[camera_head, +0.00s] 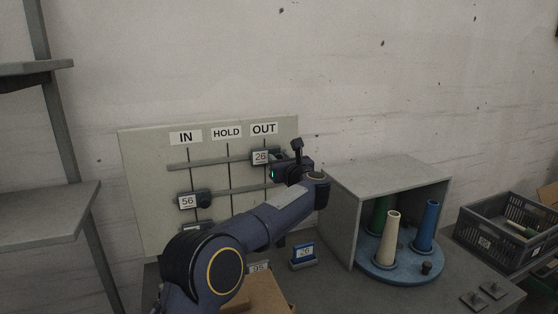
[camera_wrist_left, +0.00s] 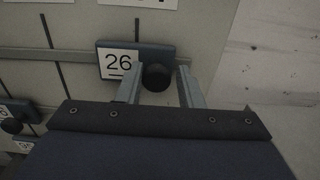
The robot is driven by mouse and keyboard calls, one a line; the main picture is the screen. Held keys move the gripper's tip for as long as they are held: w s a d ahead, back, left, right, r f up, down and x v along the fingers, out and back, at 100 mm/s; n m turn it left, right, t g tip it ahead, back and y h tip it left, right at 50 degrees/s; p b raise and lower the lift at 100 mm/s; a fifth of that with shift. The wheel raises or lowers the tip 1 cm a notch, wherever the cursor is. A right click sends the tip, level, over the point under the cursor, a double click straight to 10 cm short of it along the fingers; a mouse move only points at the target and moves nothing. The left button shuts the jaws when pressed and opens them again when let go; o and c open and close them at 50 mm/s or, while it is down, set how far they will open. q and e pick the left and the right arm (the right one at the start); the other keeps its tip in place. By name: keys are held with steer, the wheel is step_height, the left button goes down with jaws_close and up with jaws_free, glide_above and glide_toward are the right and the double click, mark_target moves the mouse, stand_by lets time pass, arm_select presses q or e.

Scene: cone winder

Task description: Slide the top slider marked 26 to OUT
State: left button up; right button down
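The top slider marked 26 (camera_head: 260,157) sits on the top rail (camera_head: 205,164) under the OUT label (camera_head: 264,129), across the OUT line. In the left wrist view the slider (camera_wrist_left: 105,60) has a white 26 plate and a dark round knob (camera_wrist_left: 157,77). My left gripper (camera_wrist_left: 161,75) is open, its two fingers on either side of the knob. The left finger is close to the knob and a gap shows at the right finger; contact is unclear. In the head view my left gripper (camera_head: 281,160) is at the slider's right, partly hiding it. My right gripper is not in view.
The board (camera_head: 140,165) also has IN and HOLD labels and a slider marked 56 (camera_head: 187,202) lower at IN. My left arm hides the lower board. An open grey box (camera_head: 390,172) with cones on a blue turntable (camera_head: 405,271) stands right; a crate (camera_head: 500,240) is beyond.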

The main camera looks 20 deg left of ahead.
arm_select(q)
steer(key=o, duration=0.3)
steer(key=shift+w+d, duration=0.1)
steer(key=shift+d, duration=0.05)
steer(key=b+v, duration=0.3)
steer(key=v, duration=0.5)
